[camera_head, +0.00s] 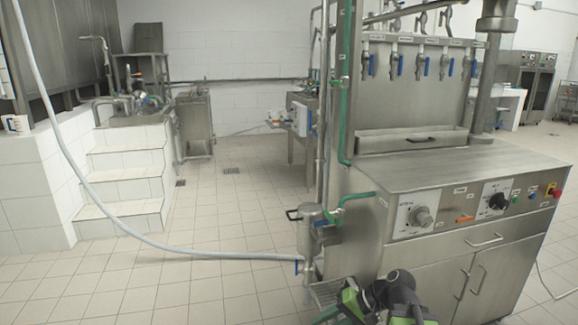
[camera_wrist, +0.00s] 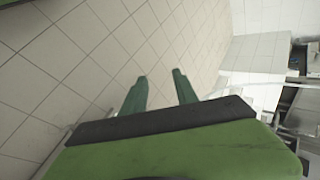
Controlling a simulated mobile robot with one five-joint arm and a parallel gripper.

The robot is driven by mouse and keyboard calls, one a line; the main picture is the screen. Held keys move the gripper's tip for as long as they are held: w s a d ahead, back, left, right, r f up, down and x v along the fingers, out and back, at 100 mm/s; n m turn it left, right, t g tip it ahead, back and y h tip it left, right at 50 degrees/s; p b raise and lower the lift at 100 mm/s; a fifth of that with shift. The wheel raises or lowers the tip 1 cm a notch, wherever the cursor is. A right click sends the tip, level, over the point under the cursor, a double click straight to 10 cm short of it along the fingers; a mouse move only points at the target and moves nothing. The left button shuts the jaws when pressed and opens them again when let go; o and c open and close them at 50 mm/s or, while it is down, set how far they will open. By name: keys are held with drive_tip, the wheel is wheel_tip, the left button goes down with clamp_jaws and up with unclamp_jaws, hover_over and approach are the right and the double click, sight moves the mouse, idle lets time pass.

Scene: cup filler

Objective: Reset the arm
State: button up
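My gripper (camera_wrist: 159,77) shows in the wrist view as two dark green fingers standing apart, with nothing between them. Bare floor tiles lie behind the fingers. In the head view my folded green and black arm is low at the bottom centre, in front of the steel filling machine (camera_head: 470,174). My fingertips cannot be made out clearly there.
A white cup (camera_head: 15,124) stands on the tiled ledge at the far left, near tiled steps (camera_head: 125,187). A pale hose (camera_head: 150,243) runs across the floor to the machine's pipe. The tiled floor (camera_head: 215,215) left of the machine is mostly clear.

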drive_tip(key=s+a+f+n+g+h, duration=0.1)
drive_tip(key=s+a+f+n+h, duration=0.1)
drive_tip(key=a+f+h, duration=0.15)
drive_tip(key=d+f+h, duration=0.4)
drive_tip(key=d+h, duration=0.1)
drive_tip(key=d, duration=0.3)
wheel_tip(320, 180, up, 28)
drive_tip(key=d+p, duration=0.1)
drive_tip(key=p, duration=2.7)
drive_tip(key=shift+w+d+h, duration=0.2)
drive_tip(key=shift+h, duration=0.15)
drive_tip(key=shift+r, duration=0.1)
